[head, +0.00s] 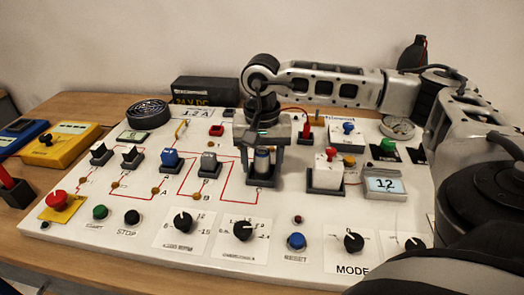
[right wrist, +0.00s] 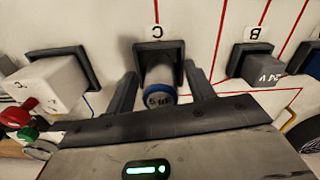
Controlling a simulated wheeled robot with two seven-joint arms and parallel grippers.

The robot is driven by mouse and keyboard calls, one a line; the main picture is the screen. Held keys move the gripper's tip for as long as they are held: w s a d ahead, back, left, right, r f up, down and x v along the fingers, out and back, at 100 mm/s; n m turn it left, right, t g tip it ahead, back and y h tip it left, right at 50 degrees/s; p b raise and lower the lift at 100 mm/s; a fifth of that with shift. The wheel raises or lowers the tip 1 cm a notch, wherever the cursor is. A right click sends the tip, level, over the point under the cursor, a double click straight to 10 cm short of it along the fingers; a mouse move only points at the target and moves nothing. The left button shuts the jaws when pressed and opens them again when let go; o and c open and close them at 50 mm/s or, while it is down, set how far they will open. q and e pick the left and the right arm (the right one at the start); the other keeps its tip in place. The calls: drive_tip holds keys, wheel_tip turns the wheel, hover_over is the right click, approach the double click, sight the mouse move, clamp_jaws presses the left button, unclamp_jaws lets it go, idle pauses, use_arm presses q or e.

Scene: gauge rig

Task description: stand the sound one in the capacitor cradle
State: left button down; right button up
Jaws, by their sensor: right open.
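A small cylindrical capacitor (head: 262,163) with a silver body and a blue end stands in the dark square cradle (head: 262,182) at the front middle of the panel. In the right wrist view the capacitor (right wrist: 159,78) shows its blue rim and partly readable printing, and the cradle (right wrist: 172,50) is beside the letter C. My right gripper (head: 264,158) is above the cradle, with its open fingers on either side of the capacitor. In the right wrist view a gap shows between each finger and the capacitor. No second capacitor can be made out. My left gripper is out of view.
Left of the cradle are a grey block (head: 208,162) and a blue block (head: 170,158) in sockets. Knobs and buttons line the panel's front; a yellow meter (head: 62,143) lies left.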

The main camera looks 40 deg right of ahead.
sight(262, 153)
wheel_tip(262, 153, up, 12)
drive_tip(key=shift+r+b, duration=0.15)
drive_tip(key=shift+b, duration=0.2)
idle(0.5)
